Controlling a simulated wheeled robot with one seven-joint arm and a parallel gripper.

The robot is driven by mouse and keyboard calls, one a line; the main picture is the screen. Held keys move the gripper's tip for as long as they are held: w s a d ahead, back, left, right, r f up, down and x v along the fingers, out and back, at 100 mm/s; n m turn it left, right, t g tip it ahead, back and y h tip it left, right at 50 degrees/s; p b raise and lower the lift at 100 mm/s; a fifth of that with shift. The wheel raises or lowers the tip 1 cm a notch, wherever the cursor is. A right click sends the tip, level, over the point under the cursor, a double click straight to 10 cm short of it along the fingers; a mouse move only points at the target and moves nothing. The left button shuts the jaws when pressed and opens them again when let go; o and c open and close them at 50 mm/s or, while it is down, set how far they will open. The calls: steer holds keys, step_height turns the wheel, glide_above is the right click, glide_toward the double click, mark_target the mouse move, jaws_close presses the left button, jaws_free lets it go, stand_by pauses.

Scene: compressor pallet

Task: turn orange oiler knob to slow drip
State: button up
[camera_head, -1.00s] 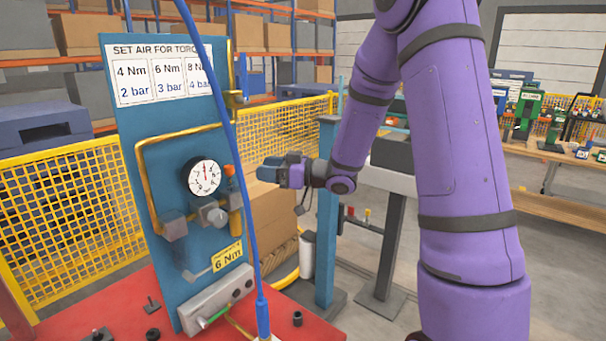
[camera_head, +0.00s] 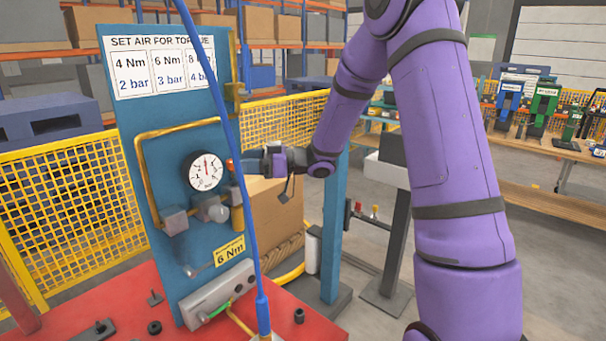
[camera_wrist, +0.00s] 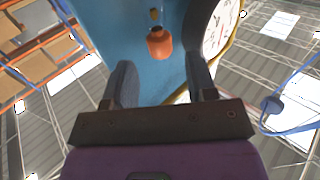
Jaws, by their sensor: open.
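The orange oiler knob (camera_head: 229,165) is small and sits on the right edge of the blue panel, just right of the round gauge (camera_head: 205,171), above a brass body (camera_head: 236,210). In the wrist view the knob (camera_wrist: 159,42) shows ahead of the fingertips and between their lines, with a small brass piece beyond it. My gripper (camera_head: 246,165) is close to the knob's right side in the head view, partly behind the blue hose. In the wrist view my gripper (camera_wrist: 162,76) is open and empty, its two dark fingers apart. A gap shows between the fingertips and the knob.
A blue hose (camera_head: 233,130) hangs in front of the panel (camera_head: 130,125). A brass pipe (camera_head: 150,180) runs along the panel beside a grey regulator knob (camera_head: 211,208). A blue post (camera_head: 334,230) and a cardboard box (camera_head: 275,212) stand to the right. The red pallet top (camera_head: 120,300) lies below.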

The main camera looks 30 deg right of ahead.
mark_target(233, 163)
steer(key=x, duration=0.3)
steer(key=shift+s, duration=0.1)
steer(key=shift+s+m+t+h, duration=0.15)
steer(key=shift+m+t+h, duration=0.25)
steer(key=shift+t, duration=0.1)
steer(key=m+t+h, duration=0.2)
steer(key=t, duration=0.1)
steer(key=m+t+h, duration=0.1)
steer(key=h, duration=0.1)
steer(key=shift+s+a+m, duration=0.2)
steer(key=shift+a+m, duration=0.1)
steer(key=shift+m, duration=0.1)
steer(key=shift+s+a+m+t+h, duration=0.15)
steer(key=shift+m+t+h, duration=0.8)
steer(key=shift+m+h, duration=0.65)
steer(key=shift+a+m+t+h, duration=0.15)
steer(key=shift+m+t+h, duration=0.9)
steer(key=shift+h, duration=0.95)
steer(key=shift+m+h, duration=0.35)
steer(key=shift+h, duration=0.15)
